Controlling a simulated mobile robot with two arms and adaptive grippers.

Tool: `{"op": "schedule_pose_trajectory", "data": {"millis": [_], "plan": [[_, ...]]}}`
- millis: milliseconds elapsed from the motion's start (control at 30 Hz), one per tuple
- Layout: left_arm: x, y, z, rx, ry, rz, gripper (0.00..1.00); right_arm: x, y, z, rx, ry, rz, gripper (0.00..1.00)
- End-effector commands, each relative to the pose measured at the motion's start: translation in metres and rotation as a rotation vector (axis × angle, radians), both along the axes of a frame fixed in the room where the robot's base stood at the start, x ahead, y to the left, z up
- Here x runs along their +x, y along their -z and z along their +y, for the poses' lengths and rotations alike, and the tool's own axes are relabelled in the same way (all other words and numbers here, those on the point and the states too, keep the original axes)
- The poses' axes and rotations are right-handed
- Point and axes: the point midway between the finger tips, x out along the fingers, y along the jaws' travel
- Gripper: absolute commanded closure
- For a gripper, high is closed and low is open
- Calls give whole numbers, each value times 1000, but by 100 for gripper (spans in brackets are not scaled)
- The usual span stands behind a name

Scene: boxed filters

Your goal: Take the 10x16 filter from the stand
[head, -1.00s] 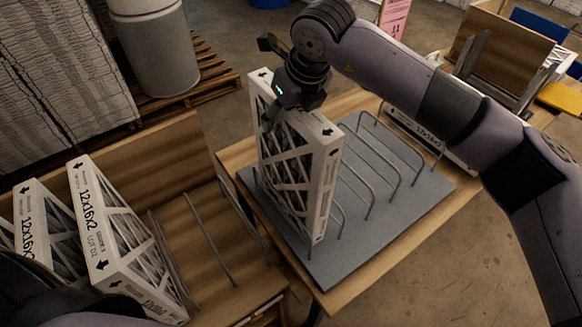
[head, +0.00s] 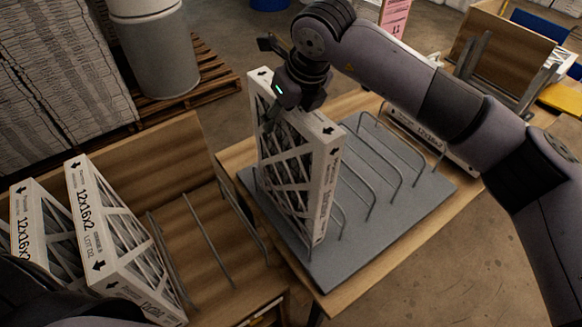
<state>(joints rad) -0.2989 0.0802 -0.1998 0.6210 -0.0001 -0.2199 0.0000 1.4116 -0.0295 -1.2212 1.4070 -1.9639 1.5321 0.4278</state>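A white cardboard-framed filter (head: 324,186) with a lattice face stands upright in the grey wire stand (head: 398,213) on a wooden table; its size print is not readable. My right gripper (head: 272,112) is at its upper edge, with one dark finger against the lattice face. The other finger is hidden, so I cannot tell whether it grips. My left gripper is not in view; a dark part of my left arm shows at the bottom left.
Two filters marked 12x16x2 (head: 92,222) stand in a wooden rack (head: 213,262) at left. Another labelled filter (head: 428,137) lies behind the stand, partly under my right arm. Several wire slots right of the gripped-at filter are empty. A grey barrel (head: 155,50) stands behind.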

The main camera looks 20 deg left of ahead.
Motion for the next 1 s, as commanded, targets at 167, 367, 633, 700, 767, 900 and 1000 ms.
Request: {"op": "schedule_pose_trajectory", "data": {"millis": [167,367,633,700,767,900,1000], "plan": [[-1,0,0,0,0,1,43,0,0,0,0,0,0,57],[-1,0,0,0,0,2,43,0,0,0,0,0,0,70],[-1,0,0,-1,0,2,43,0,0,0,0,0,0,88],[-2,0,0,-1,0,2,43,0,0,0,0,0,0,93],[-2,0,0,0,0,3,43,0,0,0,0,0,0,97],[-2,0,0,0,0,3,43,0,0,0,0,0,0,100],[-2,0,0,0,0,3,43,0,0,0,1,0,-1,100]]}}
